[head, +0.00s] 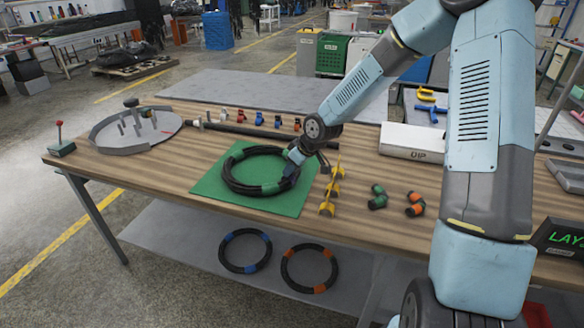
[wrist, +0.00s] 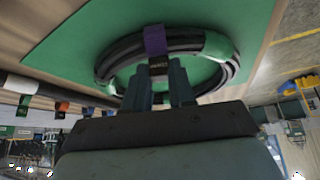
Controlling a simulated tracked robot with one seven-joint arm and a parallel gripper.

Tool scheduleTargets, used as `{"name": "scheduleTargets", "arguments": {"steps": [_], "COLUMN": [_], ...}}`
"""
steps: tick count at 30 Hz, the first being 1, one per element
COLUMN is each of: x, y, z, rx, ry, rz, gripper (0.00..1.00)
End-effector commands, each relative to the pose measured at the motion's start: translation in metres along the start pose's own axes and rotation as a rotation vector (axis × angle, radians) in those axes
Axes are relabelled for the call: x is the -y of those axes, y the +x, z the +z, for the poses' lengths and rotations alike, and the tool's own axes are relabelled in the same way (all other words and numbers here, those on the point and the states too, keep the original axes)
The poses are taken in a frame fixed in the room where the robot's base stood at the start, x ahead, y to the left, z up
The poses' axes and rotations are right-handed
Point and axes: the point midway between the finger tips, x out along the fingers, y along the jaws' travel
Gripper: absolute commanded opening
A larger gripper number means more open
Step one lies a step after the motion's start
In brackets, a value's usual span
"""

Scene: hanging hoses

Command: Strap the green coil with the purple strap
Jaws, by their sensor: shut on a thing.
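The green coil (head: 232,182), a black hose ring with green bands, lies on a green mat (head: 222,200) on the workbench. It also shows in the wrist view (wrist: 116,60). The purple strap (wrist: 155,40) lies across the near part of the coil in the wrist view, with a dark labelled piece (wrist: 158,66) at its lower end. My gripper (head: 293,165) is at the coil's right side. In the wrist view its fingers (wrist: 160,82) are shut on the strap's dark end. The strap's underside is hidden, so I cannot tell whether it goes fully around the coil.
Yellow pieces (head: 327,208) stand right of the mat. Green (head: 377,198) and orange (head: 415,204) fittings lie farther right. A grey round fixture (head: 135,130) stands at the left. Coils with blue (head: 245,250) and orange (head: 309,268) bands lie on the shelf below.

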Motion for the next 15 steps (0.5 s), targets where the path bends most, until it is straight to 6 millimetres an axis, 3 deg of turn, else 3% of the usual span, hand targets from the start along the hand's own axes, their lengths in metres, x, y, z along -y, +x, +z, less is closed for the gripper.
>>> {"name": "scheduleTargets", "arguments": {"steps": [6, 7, 15], "x": [0.0000, 0.0000, -0.0001], "y": [0.0001, 0.0001, 0.0001], "z": [0.0001, 0.0001, 0.0001], "rx": [0.000, 0.000, 0.000], "ry": [0.000, 0.000, 0.000], "rz": [0.000, 0.000, 0.000], "gripper": [0.00, 0.27, 0.53]}}
